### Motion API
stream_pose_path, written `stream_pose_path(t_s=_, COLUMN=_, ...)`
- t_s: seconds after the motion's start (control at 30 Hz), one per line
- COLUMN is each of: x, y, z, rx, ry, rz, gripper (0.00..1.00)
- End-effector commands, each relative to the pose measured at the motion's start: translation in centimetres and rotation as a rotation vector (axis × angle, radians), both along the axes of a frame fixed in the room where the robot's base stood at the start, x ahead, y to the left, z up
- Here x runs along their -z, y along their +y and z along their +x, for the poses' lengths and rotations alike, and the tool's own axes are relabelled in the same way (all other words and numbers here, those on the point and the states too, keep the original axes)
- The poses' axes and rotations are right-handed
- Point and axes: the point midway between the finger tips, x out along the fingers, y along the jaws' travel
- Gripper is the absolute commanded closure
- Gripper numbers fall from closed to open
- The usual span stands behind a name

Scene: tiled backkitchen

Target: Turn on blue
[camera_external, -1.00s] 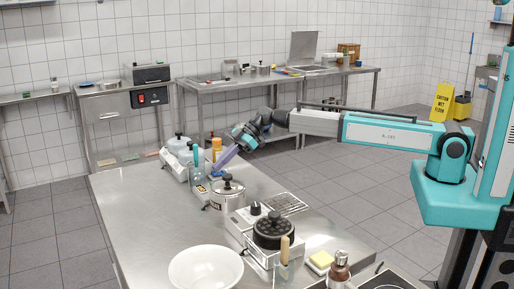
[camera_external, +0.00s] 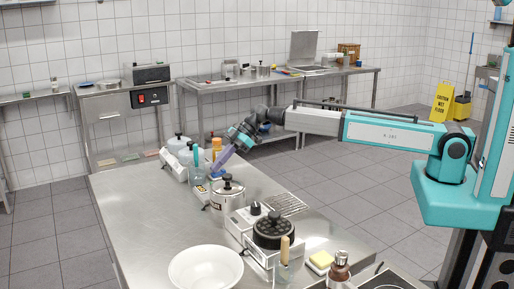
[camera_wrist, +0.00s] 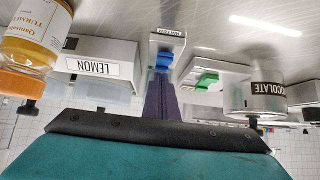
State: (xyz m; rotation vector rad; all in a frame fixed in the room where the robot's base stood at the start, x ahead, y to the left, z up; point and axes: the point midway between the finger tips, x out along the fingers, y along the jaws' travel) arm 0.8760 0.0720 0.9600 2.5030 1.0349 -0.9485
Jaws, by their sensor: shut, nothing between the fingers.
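A blue lever (camera_wrist: 164,61) sits on a narrow pale unit (camera_wrist: 167,41) with a small label, apparently WATER, in the wrist view. A small blue part (camera_external: 216,174) shows just under my fingertips in the external view. My gripper (camera_external: 214,169) is shut and empty, its purple fingers slanting down to the left over the metal table. In the wrist view the fingers (camera_wrist: 161,84) end right at the blue lever and partly cover it. I cannot tell whether they touch it.
A chocolate pot (camera_external: 228,192), a black-topped cooker (camera_external: 273,232) and a white bowl (camera_external: 205,268) stand on the table. Its left front is clear.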

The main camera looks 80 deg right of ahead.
Motion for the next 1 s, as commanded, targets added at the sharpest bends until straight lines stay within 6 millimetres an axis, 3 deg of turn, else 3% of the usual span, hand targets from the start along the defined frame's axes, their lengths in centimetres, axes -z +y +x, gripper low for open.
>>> stream_pose_path(t_s=0.67, x=-0.5, y=0.7, z=0.5, rx=-0.004, ry=-0.001, rz=0.002, gripper=1.0)
stream_pose_path(t_s=1.0, x=-4.3, y=1.1, z=0.9, rx=-0.003, ry=-0.003, rz=0.002, gripper=1.0)
